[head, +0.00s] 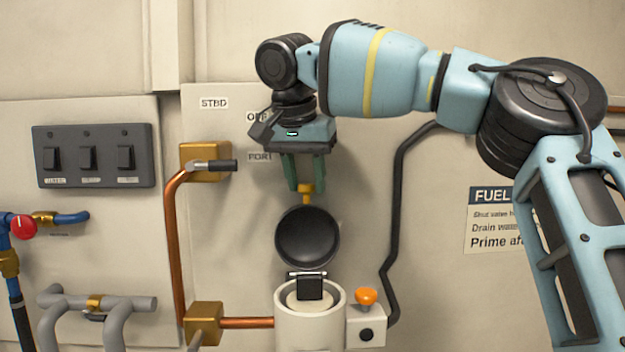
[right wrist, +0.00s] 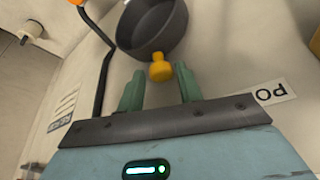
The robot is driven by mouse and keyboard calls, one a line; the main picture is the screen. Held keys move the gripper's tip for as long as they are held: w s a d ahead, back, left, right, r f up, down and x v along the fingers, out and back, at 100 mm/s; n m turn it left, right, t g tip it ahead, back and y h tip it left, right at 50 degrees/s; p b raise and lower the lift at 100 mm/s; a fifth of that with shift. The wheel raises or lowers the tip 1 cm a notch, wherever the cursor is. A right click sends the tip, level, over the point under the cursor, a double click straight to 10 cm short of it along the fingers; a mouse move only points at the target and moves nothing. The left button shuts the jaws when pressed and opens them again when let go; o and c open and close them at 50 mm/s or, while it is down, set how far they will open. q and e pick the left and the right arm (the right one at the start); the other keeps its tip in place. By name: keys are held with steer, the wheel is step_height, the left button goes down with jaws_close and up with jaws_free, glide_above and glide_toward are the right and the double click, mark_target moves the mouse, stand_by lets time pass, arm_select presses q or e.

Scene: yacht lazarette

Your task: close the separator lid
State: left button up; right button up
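The separator (head: 310,335) is a pale cylindrical body at the bottom middle of the head view, with its round top open. Its dark bowl-shaped lid (head: 307,237) stands up above a hinge at the back rim, inner side facing me. A yellow knob (head: 306,191) sticks up from the lid's top edge. My right gripper (head: 305,186) points down just above the lid, its green fingers open. In the right wrist view, the knob (right wrist: 160,68) is at the fingertips, between them in the picture, with a gap on each side. The lid (right wrist: 152,28) lies beyond. My left gripper is not in view.
An orange knob (head: 366,296) sits on a block right of the separator. A black hose (head: 396,220) runs up the wall there. Copper pipe (head: 174,260) and a valve handle (head: 212,166) stand to the left. A switch panel (head: 93,156) is farther left.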

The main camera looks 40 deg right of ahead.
stand_by(0.3)
jaws_close()
stand_by(0.3)
